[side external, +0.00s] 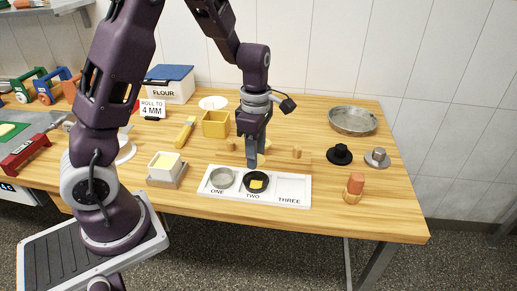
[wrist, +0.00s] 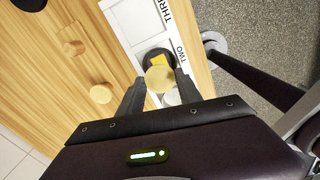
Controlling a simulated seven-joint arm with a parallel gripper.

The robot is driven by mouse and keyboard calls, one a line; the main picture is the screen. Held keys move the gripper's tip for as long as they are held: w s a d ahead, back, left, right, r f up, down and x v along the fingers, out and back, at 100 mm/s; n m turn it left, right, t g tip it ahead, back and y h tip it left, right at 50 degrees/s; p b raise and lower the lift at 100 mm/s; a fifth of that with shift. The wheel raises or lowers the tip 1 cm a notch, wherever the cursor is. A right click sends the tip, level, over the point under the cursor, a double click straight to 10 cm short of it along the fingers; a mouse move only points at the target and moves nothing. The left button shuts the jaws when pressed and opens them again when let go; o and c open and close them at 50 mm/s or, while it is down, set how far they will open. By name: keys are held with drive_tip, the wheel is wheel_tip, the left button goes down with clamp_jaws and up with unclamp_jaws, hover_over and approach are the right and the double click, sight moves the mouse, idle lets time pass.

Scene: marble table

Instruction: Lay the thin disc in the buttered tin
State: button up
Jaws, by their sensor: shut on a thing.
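My gripper (side external: 252,163) is shut on a thin pale-tan disc (side external: 261,159), which also shows between the fingers in the wrist view (wrist: 160,78). The disc is above the table, behind the white tray. A black tin (side external: 248,187) with a yellow butter patch (side external: 257,184) in it sits at the place marked TWO; the patch also shows in the wrist view (wrist: 159,61), just beyond the disc. A plain grey tin (side external: 222,186) sits at ONE and is partly hidden by the disc and a finger in the wrist view (wrist: 172,99).
The white tray's place THREE (side external: 292,187) is empty. Small wooden pieces (side external: 297,152) lie behind the tray. A black knobbed piece (side external: 339,154), a grey one (side external: 376,158) and an orange-topped cylinder (side external: 354,186) stand at right. A butter dish (side external: 165,170) stands left.

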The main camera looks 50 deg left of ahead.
drive_tip(key=shift+f, duration=3.15)
drive_tip(key=o, duration=1.4)
wheel_tip(320, 180, up, 7)
drive_tip(key=shift+r, duration=0.1)
